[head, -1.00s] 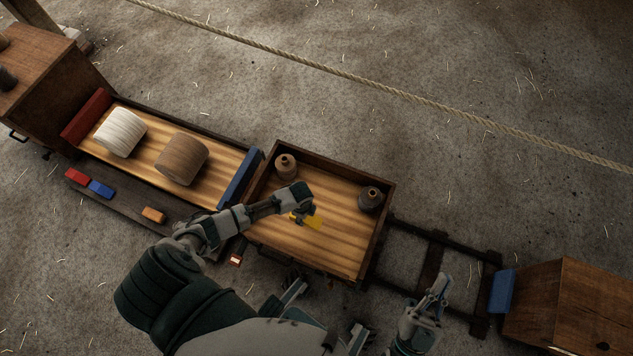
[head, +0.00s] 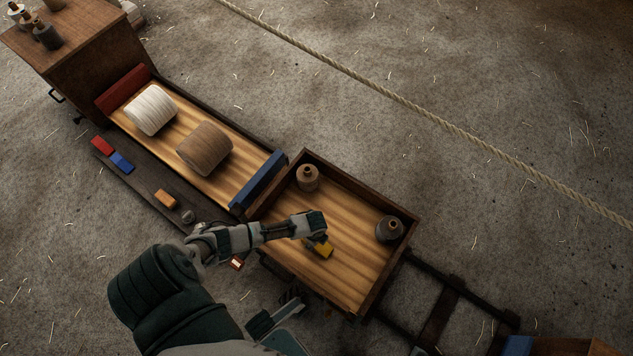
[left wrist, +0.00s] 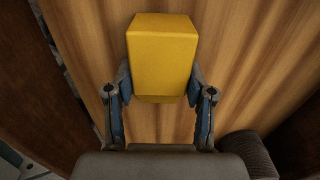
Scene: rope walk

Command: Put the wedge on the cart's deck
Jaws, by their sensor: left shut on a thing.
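The yellow wedge (head: 324,251) is held over the light wood deck of the cart (head: 350,285), a box with low dark walls. My left gripper (head: 317,241) is shut on it. In the left wrist view the wedge (left wrist: 162,55) sits between the two fingers (left wrist: 160,100), with the deck's planks (left wrist: 255,50) behind it. I cannot tell whether the wedge touches the deck.
Rails (head: 440,305) run right. A rope (head: 400,98) crosses behind.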

